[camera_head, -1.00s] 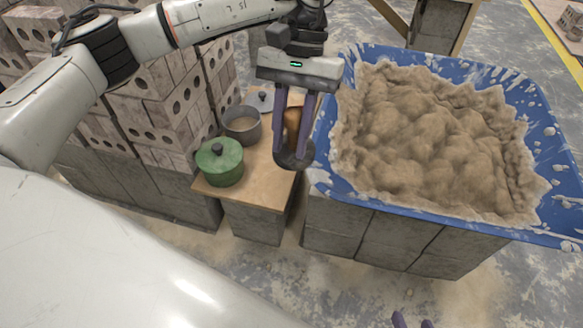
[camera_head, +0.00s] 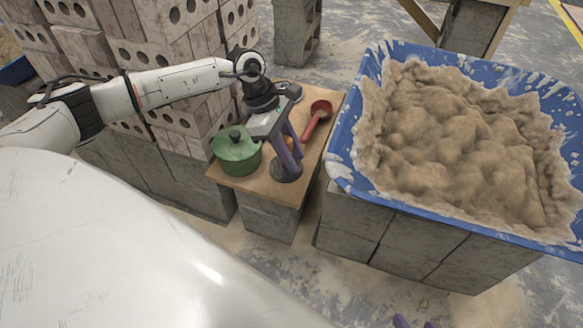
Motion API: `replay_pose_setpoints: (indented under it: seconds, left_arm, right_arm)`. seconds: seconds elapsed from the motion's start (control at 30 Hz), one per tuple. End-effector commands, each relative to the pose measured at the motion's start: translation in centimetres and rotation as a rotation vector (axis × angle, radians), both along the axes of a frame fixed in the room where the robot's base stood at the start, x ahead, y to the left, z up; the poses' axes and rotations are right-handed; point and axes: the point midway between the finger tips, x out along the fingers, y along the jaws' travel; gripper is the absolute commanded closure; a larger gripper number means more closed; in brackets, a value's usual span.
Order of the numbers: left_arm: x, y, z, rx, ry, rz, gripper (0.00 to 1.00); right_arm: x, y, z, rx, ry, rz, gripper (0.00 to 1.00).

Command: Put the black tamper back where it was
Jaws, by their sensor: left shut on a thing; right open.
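My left gripper (camera_head: 291,158) is shut on the black tamper (camera_head: 286,173), with its purple fingers around the handle. The tamper's dark round base shows below the fingertips, over the front right part of the wooden board (camera_head: 255,189). I cannot tell whether the base touches the board. Most of the handle is hidden by the fingers. My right gripper (camera_head: 411,322) shows only as purple fingertips at the bottom edge of the picture.
A green lidded pot (camera_head: 236,155) stands left of the tamper on the board. A red scoop (camera_head: 318,114) lies behind it. A blue tub (camera_head: 347,145) full of mortar (camera_head: 455,140) stands on blocks to the right. Brick stacks (camera_head: 165,60) rise behind my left arm.

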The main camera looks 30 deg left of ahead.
Motion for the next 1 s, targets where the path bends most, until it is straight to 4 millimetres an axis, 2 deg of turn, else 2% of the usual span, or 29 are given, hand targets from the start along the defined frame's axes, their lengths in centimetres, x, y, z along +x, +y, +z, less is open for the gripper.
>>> replay_pose_setpoints:
  seconds: [0.13, 0.23, 0.37, 0.77, 0.8, 0.87, 1.0]
  left_arm:
    - [0.0, -0.1, -1.3, -0.002, -0.001, -0.001, 0.95]
    - [0.0, 0.0, -3.1, 0.000, 0.001, 0.000, 0.95]
    - [0.0, -0.1, -5.0, -0.001, -0.001, -0.001, 0.95]
    - [0.1, 0.0, -5.5, 0.000, -0.002, -0.002, 0.95]
    - [0.0, 0.0, -5.4, 0.000, -0.001, -0.003, 0.67]
    - [0.0, 0.0, -5.4, 0.000, 0.000, -0.003, 0.57]
    - [0.0, 0.0, -5.4, 0.000, 0.000, -0.003, 0.55]
  right_arm:
    - [0.0, 0.2, -0.3, 0.000, 0.005, 0.011, 0.59]
    - [0.1, 0.5, -0.5, 0.000, 0.012, 0.026, 0.59]
    - [0.3, 0.9, 0.0, 0.026, -0.006, 0.024, 0.59]
    - [0.4, 1.1, 0.2, 0.039, -0.015, 0.023, 0.59]
    - [0.4, 1.1, 0.5, 0.041, -0.018, 0.023, 0.59]
    - [0.5, 1.1, 0.6, 0.041, -0.019, 0.023, 0.59]
    - [0.5, 1.1, 0.6, 0.041, -0.019, 0.023, 0.59]
